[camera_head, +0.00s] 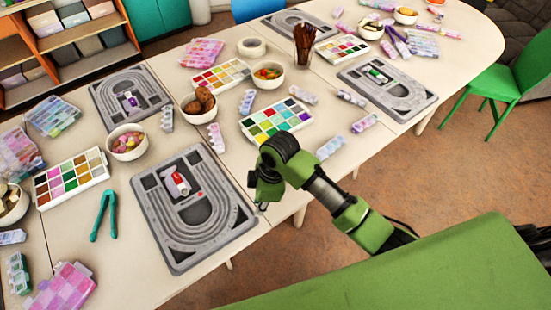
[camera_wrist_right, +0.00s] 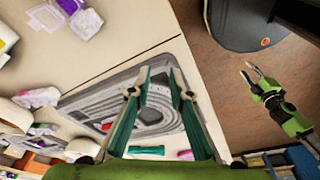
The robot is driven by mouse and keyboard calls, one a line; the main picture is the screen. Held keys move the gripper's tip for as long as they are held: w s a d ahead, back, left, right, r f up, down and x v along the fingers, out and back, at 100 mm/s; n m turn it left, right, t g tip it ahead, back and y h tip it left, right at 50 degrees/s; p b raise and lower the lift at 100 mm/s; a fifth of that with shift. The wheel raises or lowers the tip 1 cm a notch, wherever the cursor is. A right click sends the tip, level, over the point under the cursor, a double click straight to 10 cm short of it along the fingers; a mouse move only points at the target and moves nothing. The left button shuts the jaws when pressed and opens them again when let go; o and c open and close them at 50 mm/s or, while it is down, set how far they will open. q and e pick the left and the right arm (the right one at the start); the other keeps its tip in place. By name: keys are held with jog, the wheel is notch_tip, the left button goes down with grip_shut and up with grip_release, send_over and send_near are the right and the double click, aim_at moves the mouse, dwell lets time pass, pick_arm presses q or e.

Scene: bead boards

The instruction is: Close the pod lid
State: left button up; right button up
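Several small pale lilac pod strips lie on the table in the head view, among them one beside the near board (camera_head: 216,138), one farther back (camera_head: 247,101) and one at the table's front edge (camera_head: 330,147). Their lids are too small to tell open from shut. In the right wrist view, a lilac and clear pod strip (camera_wrist_right: 80,20) lies at the top left. My right gripper (camera_wrist_right: 160,76) is open and empty above the table edge and a grey board; the head view shows it (camera_head: 262,200) right of the near board. My left gripper (camera_wrist_right: 248,70) appears open and empty over the floor.
The near grey bead board (camera_head: 228,212) holds a red and white item (camera_head: 181,184). Teal tweezers (camera_head: 103,215), a bowl of beads (camera_head: 127,142) and a colourful bead tray (camera_head: 275,120) stand around it. A green chair (camera_head: 505,85) is at the right. The floor in front is clear.

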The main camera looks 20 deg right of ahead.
jog(key=w+d+r+n+g+h, duration=0.25)
jog(key=w+d+r+n, duration=0.5)
jog(key=w+r, duration=0.65)
jog(key=shift+t, duration=0.45)
jog(key=f+p, duration=0.1)
jog(key=f, duration=0.8)
jog(key=d+f+p, duration=0.1)
jog(key=f, duration=0.4)
jog(key=shift+s+d+p, duration=0.1)
jog(key=shift+s+p, duration=0.25)
jog(key=shift+s, duration=0.05)
grip_shut()
